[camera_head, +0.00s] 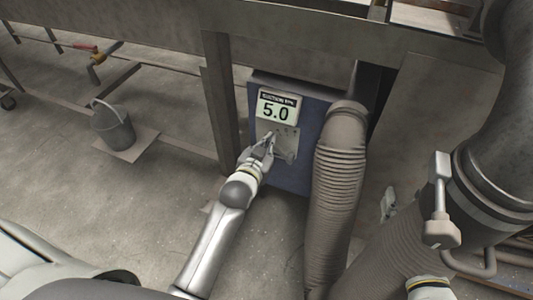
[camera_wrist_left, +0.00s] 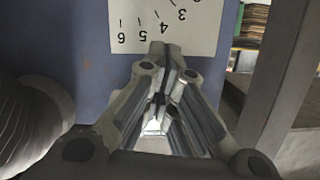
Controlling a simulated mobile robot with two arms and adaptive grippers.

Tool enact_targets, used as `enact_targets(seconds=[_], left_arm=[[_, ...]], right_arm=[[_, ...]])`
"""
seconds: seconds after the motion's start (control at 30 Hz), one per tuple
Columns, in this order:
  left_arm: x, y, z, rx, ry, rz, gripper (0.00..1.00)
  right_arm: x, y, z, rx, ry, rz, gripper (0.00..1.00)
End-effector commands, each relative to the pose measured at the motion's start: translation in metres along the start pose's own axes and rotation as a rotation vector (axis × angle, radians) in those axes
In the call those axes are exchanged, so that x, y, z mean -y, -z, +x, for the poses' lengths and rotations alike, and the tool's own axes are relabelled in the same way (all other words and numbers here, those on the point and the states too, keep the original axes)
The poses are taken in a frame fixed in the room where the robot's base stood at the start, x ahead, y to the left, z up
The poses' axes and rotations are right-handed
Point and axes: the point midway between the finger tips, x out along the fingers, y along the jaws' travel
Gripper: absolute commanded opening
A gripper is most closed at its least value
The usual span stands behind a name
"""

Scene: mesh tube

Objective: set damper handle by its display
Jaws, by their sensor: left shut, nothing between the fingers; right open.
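The display (camera_head: 277,108) reads 5.0 on the front of a blue box (camera_head: 293,180). Below it is a pale plate (camera_head: 287,146); the left wrist view shows a numbered scale (camera_wrist_left: 150,22) with 3, 4, 5 and 6. My left gripper (camera_head: 269,139) is in front of this plate, shut and empty. Its fingers (camera_wrist_left: 160,100) converge below the scale, and I cannot tell whether they touch the plate. A pale grey lever (camera_head: 439,200), apparently the damper handle, stands upright beside the large duct at right. My right wrist shows at the bottom edge near it; its fingers are not visible.
A ribbed hose (camera_head: 338,180) runs down just right of the blue box. The large metal duct (camera_head: 505,150) fills the right side. A steel post (camera_head: 219,100) stands left of the box.

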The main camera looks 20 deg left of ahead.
Motion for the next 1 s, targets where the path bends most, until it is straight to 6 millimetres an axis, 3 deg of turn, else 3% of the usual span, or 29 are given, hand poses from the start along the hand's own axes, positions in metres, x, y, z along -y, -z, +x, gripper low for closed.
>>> enact_targets(seconds=[0.5,1.0], left_arm=[[0.000,-0.034,0.006,0.004,0.000,-0.001,0.00],[0.000,-0.037,0.007,0.003,0.000,0.000,0.00]], right_arm=[[0.009,0.067,-0.005,-0.371,0.021,0.007,0.42],[0.011,0.078,-0.009,-0.426,0.024,0.009,0.42]])
